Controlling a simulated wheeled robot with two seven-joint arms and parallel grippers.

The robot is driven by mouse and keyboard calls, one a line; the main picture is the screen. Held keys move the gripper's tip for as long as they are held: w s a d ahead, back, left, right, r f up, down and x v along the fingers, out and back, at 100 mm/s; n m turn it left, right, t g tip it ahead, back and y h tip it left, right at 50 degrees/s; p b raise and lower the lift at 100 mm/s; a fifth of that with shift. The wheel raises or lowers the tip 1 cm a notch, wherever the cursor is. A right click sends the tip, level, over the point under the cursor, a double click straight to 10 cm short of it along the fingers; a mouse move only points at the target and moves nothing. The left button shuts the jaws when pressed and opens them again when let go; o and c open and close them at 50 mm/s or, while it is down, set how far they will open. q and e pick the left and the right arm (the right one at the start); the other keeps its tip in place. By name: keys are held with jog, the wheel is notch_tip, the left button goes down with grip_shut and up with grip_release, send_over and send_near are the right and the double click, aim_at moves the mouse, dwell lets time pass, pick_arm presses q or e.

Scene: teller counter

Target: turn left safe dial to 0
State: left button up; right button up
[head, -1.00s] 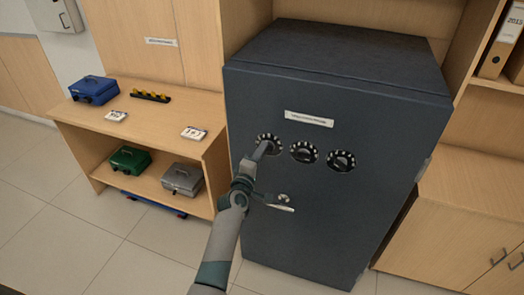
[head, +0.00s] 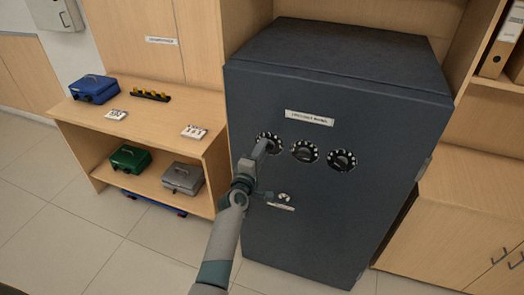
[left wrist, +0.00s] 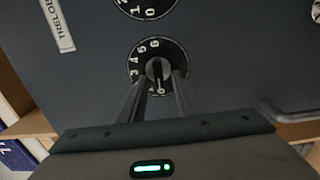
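The left safe dial (head: 268,141) is the leftmost of three round black dials on the dark safe front (head: 320,230). In the left wrist view this dial (left wrist: 149,50) shows white digits 3, 4, 5 and 6 around its upper left rim. My left gripper (head: 264,148) reaches it from below left in the head view. In the left wrist view its fingertips (left wrist: 160,78) sit on both sides of the dial's central knob and appear closed on it. The fingers hide part of the lower rim. My right gripper is not in view.
The middle dial (head: 305,152) and right dial (head: 341,160) are close on the right. A metal handle (head: 281,206) sits below, near my left wrist. A wooden shelf (head: 150,125) with cash boxes stands left. Wooden cabinets (head: 460,210) stand right.

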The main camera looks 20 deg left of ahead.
pick_arm(q)
jog(key=s+p, duration=0.4)
jog(key=s, duration=1.3)
jog(key=shift+s+a, duration=0.2)
jog(key=shift+a, duration=0.1)
